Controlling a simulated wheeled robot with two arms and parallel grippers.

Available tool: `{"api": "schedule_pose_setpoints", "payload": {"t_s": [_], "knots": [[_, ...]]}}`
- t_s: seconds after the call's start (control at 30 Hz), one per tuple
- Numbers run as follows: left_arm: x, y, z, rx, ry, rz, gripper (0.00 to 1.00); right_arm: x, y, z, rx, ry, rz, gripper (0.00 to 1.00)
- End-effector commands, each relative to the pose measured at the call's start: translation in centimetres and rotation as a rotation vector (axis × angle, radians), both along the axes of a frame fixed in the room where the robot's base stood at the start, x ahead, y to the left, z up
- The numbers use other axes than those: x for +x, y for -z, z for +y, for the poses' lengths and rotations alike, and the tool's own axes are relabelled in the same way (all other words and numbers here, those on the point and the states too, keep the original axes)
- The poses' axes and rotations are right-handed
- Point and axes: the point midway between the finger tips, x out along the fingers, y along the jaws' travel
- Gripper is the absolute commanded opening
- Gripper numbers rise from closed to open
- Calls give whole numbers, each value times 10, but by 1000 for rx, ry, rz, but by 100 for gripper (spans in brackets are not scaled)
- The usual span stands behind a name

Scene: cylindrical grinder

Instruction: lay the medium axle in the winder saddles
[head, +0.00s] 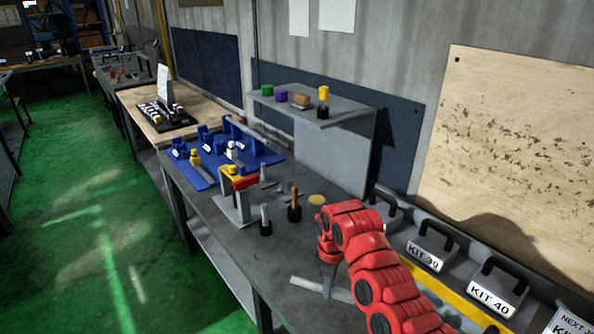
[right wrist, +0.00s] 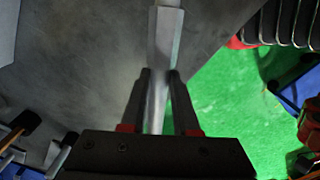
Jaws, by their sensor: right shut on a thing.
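A grey metal axle (head: 307,285) is held low over or at the grey bench, at the front right in the head view. My right gripper (head: 328,283) is shut on it from above. In the right wrist view the axle (right wrist: 165,38) runs between the two fingers of the right gripper (right wrist: 160,76), with a thicker faceted section beyond the tips. Whether it touches the bench is unclear. A blue fixture (head: 208,178) with upright brackets stands farther left on the bench; I cannot tell which parts are the winder saddles. My left gripper is out of view.
A grey stand (head: 238,208) with yellow and red parts, and two upright rods in dark bases (head: 265,220) (head: 294,205), stand between the axle and the blue fixture. A shelf (head: 320,118) is behind. Kit boxes (head: 428,252) line the right.

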Motion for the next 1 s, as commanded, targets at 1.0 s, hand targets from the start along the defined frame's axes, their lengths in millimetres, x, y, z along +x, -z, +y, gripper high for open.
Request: {"api": "schedule_pose_setpoints", "payload": {"t_s": [1.0], "knots": [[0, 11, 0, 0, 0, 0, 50, 27, -117, -85, 2, 1222, 0, 0]]}}
